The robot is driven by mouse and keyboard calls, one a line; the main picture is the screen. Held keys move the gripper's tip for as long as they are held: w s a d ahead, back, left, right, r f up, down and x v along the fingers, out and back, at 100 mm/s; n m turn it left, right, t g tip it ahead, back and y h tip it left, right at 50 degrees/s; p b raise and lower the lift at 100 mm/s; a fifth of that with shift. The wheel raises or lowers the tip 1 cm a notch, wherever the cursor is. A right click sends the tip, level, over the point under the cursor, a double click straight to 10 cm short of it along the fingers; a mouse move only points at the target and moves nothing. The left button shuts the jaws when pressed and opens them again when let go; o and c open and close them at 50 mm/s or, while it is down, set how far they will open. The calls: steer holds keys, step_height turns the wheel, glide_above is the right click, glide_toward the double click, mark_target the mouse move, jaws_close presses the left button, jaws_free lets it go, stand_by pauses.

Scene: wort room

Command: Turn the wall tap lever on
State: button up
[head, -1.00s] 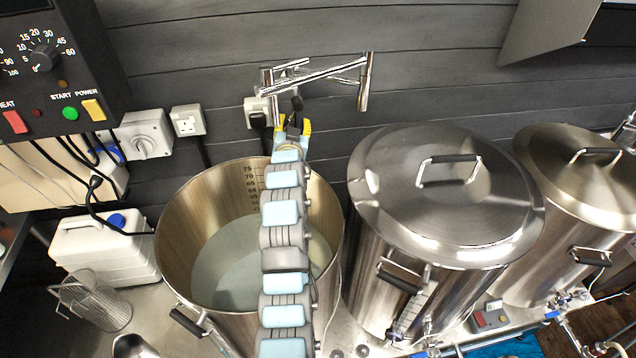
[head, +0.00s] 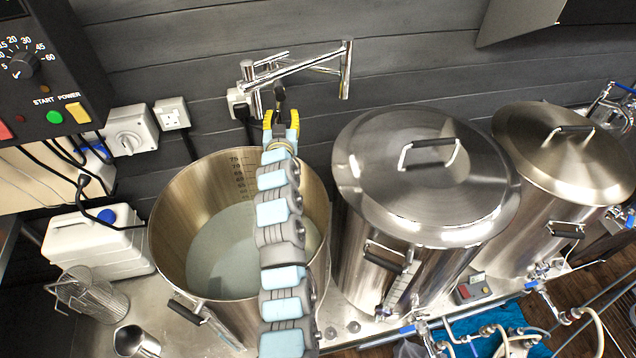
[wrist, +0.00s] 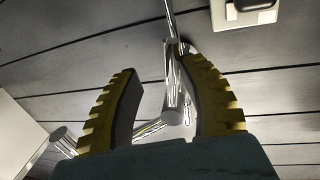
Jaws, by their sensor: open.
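The chrome wall tap (head: 300,67) is fixed to the dark plank wall, with its jointed arm reaching right to an upright end pipe. A small dark piece (head: 279,92) hangs below its left end; I cannot tell for sure whether this is the lever. My gripper (head: 280,114) is open just below that piece, its yellow fingertips pointing up at the tap. In the wrist view my gripper (wrist: 160,68) has its ribbed fingers apart, with chrome tap parts (wrist: 172,75) showing between and beyond them, near the right finger. Contact is unclear.
An open steel pot (head: 165,215) with pale liquid stands under my arm. Two lidded steel vessels (head: 365,170) (head: 520,150) stand to the right. A socket with a black plug (head: 238,104) is close left of the tap. A control box (head: 50,70) hangs at the upper left.

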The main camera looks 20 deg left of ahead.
steer(key=shift+b+v, duration=1.45)
steer(key=shift+v, duration=6.55)
steer(key=s+d+r+t+y+p, duration=0.1)
steer(key=s+d+r+t+p, duration=0.1)
steer(key=d, duration=0.4)
steer(key=s+d+r+t+y+p, duration=0.1)
steer(key=s+d+r+t+p, duration=0.1)
steer(key=s+d+t+p, duration=0.2)
steer(key=shift+s+d+r+n+t, duration=0.3)
steer(key=shift+s+d+t, duration=0.1)
steer(key=shift+s+d, duration=0.6)
steer(key=shift+a, duration=0.15)
